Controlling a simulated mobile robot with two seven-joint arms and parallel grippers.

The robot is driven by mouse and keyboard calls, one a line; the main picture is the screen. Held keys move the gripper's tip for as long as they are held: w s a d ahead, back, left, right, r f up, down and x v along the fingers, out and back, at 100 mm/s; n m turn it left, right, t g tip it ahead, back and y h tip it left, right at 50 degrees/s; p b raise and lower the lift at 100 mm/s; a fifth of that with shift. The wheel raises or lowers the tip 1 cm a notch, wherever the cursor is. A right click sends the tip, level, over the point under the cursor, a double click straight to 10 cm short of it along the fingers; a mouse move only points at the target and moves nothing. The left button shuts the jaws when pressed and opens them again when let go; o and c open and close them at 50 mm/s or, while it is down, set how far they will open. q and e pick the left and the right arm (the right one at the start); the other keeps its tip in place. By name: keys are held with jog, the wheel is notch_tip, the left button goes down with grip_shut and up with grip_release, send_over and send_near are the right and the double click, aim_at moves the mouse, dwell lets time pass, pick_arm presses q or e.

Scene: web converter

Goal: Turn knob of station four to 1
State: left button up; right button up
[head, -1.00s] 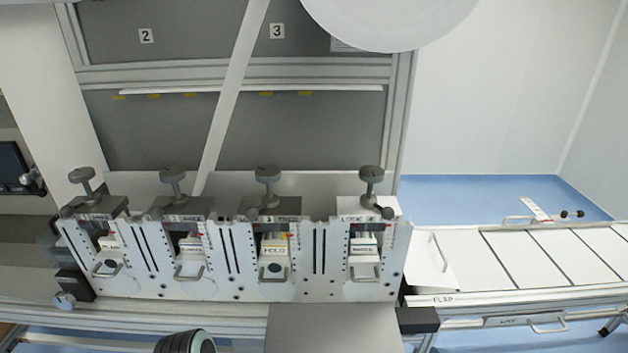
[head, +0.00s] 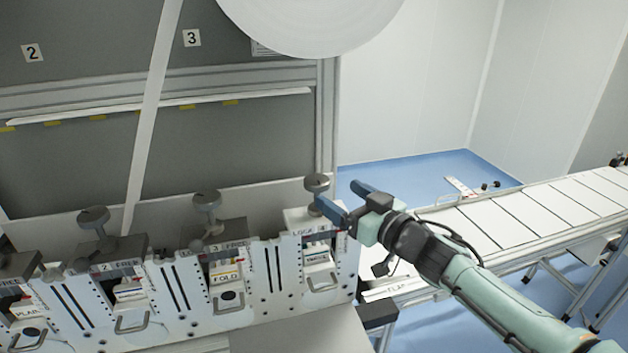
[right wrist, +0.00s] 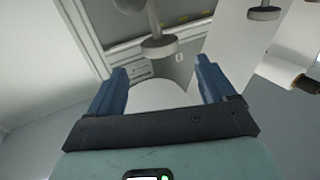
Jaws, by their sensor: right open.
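The fourth station (head: 318,247), at the right end of the row, has a dial plate (head: 303,232) reading "LOCK". Its grey round knob (head: 317,183) stands upright on a short stem above the plate. My right gripper (head: 345,197) is open and empty, just to the right of this knob. One blue finger overlaps the station's top right corner in the picture; I cannot tell whether it touches. In the right wrist view the open fingers (right wrist: 160,90) point toward a grey knob-like disc (right wrist: 160,46) on a stem, beyond the fingertips. My left gripper is out of view.
Stations three (head: 228,265) and two (head: 125,280) stand to the left with similar knobs, their plates reading "FREE". A white web strip (head: 150,120) runs down behind them. A large white roll (head: 310,20) hangs above. A conveyor (head: 520,225) extends right beneath my arm.

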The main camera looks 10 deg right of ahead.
aim_at(325, 186)
jog(key=x, duration=0.8)
jog(key=shift+w+a, duration=0.15)
jog(key=shift+w, duration=0.1)
jog(key=c, duration=0.9)
